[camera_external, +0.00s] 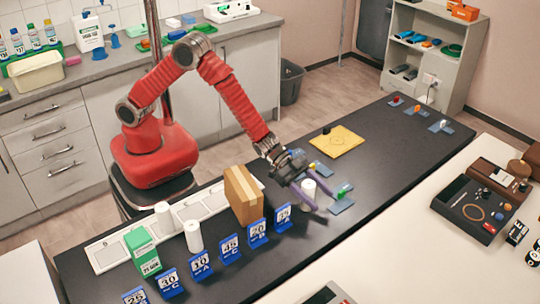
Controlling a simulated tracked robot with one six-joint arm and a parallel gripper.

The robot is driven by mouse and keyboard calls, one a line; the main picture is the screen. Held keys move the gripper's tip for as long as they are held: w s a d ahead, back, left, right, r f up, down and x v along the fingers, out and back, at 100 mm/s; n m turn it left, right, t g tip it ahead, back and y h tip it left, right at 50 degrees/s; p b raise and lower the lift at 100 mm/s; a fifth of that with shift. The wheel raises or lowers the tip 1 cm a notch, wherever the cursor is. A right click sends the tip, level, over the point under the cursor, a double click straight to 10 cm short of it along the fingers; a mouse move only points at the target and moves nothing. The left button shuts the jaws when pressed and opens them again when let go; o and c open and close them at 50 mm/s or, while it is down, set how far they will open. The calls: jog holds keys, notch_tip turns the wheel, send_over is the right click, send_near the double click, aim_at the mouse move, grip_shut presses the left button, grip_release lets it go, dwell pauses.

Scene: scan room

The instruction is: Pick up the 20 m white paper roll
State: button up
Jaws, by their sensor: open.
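Several white rolls stand on the dark table; no length marking is readable on them. One white roll (308,188) stands between the purple fingers of my gripper (322,201). The gripper is open, reaching down around this roll; whether a finger touches it I cannot tell. Two more white rolls stand at the left, one on the pale strip (163,214) and one in front of it (193,236). A blue card reading 20 (257,232) stands in the front row, before a brown cardboard box.
The cardboard box (243,196) stands just left of my gripper. A green-and-white carton (142,252) and several blue number cards (201,265) line the front left. A yellow pad (337,141) lies behind the gripper. The table's right part is mostly clear.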

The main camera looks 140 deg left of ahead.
jog(key=shift+c, duration=0.7)
jog(key=c, duration=1.1)
jog(key=shift+r, duration=0.15)
notch_tip(320, 180, up, 10)
jog(key=shift+f, duration=0.1)
